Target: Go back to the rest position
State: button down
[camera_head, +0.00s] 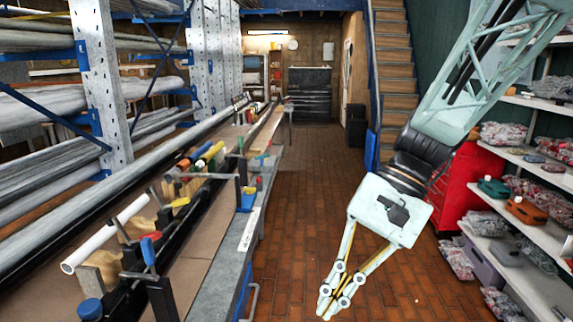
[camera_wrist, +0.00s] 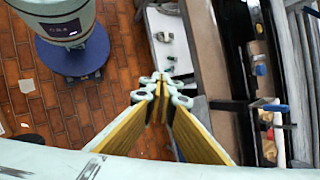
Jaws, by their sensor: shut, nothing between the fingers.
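My gripper (camera_head: 335,290) hangs over the brick floor (camera_head: 300,200) in the head view, to the right of the workbench (camera_head: 205,270). Its fingers point down and slightly left. In the wrist view the fingertips of my gripper (camera_wrist: 160,82) meet, and nothing is between them. The gripper is apart from the bench and everything on it. A white tube (camera_head: 105,235) lies along the bench at the left in the head view.
The bench carries clamps, tools and a long dark rail. A pipe rack (camera_head: 100,85) stands at the left. A red cabinet (camera_head: 468,185) and shelves (camera_head: 520,270) with bagged parts stand at the right. Stairs (camera_head: 392,70) rise at the back. The floor aisle between is clear.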

jog(key=s+d+r+n+t+h, duration=0.2)
jog(key=s+d+r+t+h, duration=0.1)
jog(key=s+d, duration=0.3)
jog(key=s+d+r+n+t+h, duration=0.2)
jog(key=s+d+r, duration=0.4)
jog(key=s, duration=0.3)
jog(key=shift+s+d+r+t+h, duration=0.3)
jog(key=shift+d+t+h, duration=0.25)
jog(key=shift+t, duration=0.55)
dwell(1.1)
